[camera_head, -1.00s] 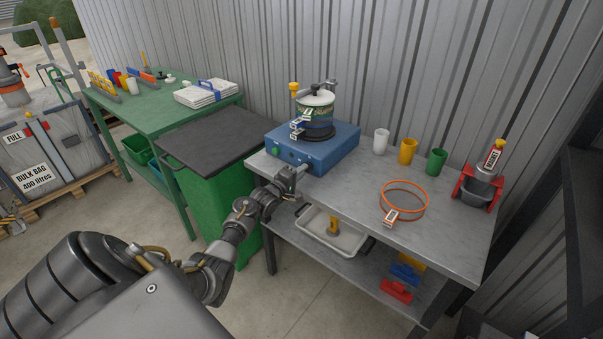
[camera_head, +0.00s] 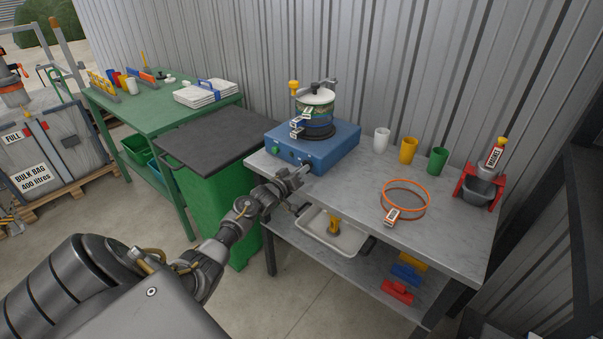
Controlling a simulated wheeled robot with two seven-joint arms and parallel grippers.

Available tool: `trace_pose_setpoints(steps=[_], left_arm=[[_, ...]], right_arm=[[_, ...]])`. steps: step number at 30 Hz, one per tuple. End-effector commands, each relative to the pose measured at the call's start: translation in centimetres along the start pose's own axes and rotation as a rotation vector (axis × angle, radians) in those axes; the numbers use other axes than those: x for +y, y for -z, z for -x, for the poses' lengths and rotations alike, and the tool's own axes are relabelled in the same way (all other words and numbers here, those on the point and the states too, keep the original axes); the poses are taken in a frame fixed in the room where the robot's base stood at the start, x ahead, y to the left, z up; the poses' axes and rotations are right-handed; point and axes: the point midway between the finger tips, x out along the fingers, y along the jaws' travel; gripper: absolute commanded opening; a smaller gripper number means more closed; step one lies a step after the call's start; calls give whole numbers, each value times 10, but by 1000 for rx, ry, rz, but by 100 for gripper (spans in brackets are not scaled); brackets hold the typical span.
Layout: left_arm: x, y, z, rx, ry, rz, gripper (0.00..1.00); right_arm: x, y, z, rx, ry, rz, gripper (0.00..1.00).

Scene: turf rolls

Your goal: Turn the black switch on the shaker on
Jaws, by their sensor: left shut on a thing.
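The shaker is a blue box (camera_head: 340,146) on the grey bench, with a round sieve stack (camera_head: 318,118) clamped on top. A green button (camera_head: 276,150) shows on its front face. My left gripper (camera_head: 302,172) is at the right part of that front face, just above the bench's front edge. Its jaws are shut on the black switch, which they largely hide, so I cannot read the switch's position. My right gripper is not in view.
White (camera_head: 381,140), yellow (camera_head: 408,150) and green (camera_head: 437,160) cups stand right of the shaker. An orange ring (camera_head: 405,187) and a red stand (camera_head: 481,187) are farther right. A green bin with a dark lid (camera_head: 212,135) stands left of the bench.

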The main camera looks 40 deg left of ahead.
Motion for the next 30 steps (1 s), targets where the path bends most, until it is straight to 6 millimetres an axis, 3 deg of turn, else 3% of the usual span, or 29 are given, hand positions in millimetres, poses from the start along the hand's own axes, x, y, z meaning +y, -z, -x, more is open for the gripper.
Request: trace_pose_setpoints(steps=[15, 30], left_arm=[[-1, -3, 0, -5, 0, -409, 0], [0, -2, 0, -5, 0, -543, 0]], right_arm=[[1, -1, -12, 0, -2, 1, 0], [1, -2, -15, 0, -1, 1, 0]])
